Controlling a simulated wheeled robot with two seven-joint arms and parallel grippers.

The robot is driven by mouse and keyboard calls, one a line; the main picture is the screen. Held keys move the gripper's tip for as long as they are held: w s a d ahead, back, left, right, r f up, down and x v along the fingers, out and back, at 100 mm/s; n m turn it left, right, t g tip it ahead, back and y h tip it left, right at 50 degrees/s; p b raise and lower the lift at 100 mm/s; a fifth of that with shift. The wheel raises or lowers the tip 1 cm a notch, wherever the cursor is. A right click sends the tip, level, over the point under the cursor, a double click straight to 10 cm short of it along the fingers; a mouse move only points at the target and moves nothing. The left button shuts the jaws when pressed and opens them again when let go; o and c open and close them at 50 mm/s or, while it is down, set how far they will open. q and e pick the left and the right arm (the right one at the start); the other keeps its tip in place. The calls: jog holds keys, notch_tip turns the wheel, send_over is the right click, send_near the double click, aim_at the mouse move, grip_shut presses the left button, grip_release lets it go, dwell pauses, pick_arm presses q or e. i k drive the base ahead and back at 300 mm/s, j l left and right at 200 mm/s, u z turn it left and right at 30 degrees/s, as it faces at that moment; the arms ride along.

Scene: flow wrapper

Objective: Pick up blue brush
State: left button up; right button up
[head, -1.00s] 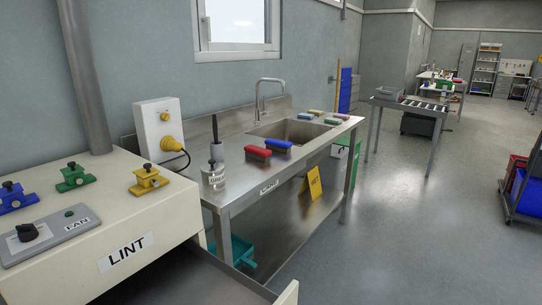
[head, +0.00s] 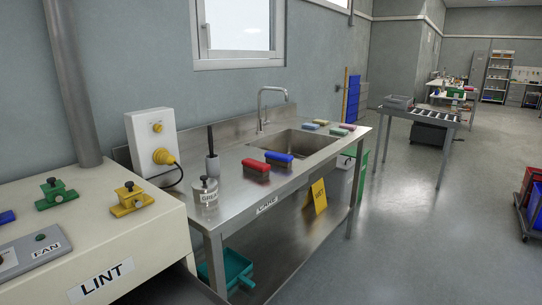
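The blue brush (head: 279,158) lies on the steel sink table (head: 232,190), in front of the sink basin. Its top is blue and its bristles below look dark. A red brush (head: 256,165) lies close to its left and nearer to me. Neither of my grippers shows in the head view, so their state is hidden.
Several sponges or small brushes lie beyond the sink (head: 300,144). The cream LINT cabinet (head: 140,245) is at the lower left.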

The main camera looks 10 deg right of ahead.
aim_at(278, 158)
jog(key=i+l+u, duration=0.25)
jog(key=i+l, duration=0.15)
jog(key=l, duration=0.2)
jog(key=i+l+u, duration=0.15)
jog(key=l, duration=0.15)
jog(key=i+l+u, duration=0.1)
jog(key=l, duration=0.25)
jog(key=i+l+u, duration=0.15)
jog(key=l, duration=0.2)
jog(key=i+l+u, duration=0.1)
jog(key=l, duration=0.3)
jog(key=i+j, duration=0.05)
jog(key=i, duration=0.05)
